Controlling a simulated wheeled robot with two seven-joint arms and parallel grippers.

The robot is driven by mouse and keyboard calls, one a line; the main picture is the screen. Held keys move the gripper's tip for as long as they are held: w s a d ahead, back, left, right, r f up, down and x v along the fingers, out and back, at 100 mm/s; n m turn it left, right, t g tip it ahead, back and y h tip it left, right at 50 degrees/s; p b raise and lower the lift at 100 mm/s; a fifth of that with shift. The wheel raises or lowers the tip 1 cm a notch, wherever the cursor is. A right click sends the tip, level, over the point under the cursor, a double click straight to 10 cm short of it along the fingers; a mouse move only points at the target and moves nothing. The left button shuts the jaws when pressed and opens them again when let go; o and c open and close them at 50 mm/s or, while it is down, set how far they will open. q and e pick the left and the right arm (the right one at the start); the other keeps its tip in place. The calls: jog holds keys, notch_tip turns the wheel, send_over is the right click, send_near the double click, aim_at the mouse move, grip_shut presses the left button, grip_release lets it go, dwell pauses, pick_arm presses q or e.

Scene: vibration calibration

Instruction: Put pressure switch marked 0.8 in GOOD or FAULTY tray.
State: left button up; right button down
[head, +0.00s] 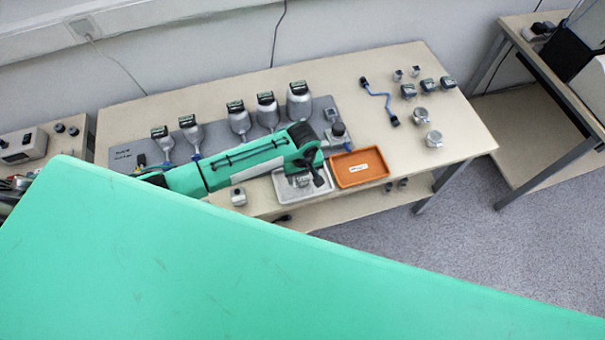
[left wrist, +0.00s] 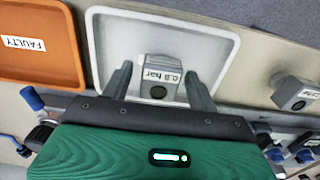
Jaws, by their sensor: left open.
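The pressure switch marked 0.8 bar (left wrist: 158,78) is a small grey box with a white label and a dark round port. In the left wrist view it sits inside the pale grey tray (left wrist: 216,37), whose label I cannot see. My left gripper (left wrist: 158,70) is open, with one finger on each side of the switch and no clear grip on it. In the head view my left gripper (head: 308,178) is over the pale tray (head: 318,194) and hides the switch. The orange tray labelled FAULTY (left wrist: 30,65) lies beside it, also in the head view (head: 345,181). My right gripper is not in view.
Another small grey switch (head: 238,197) stands on the table left of the pale tray. Several gauges (head: 238,118) stand on a grey mat behind my arm. A blue hose (head: 378,93) and several metal fittings (head: 434,139) lie at the right. Bare table lies between.

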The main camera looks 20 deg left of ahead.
aim_at(303, 176)
pick_arm(q)
jog(key=shift+r, duration=0.1)
notch_tip(303, 176, up, 12)
jog(key=b, duration=0.1)
dwell(0.4)
jog(key=shift+s+d, duration=0.1)
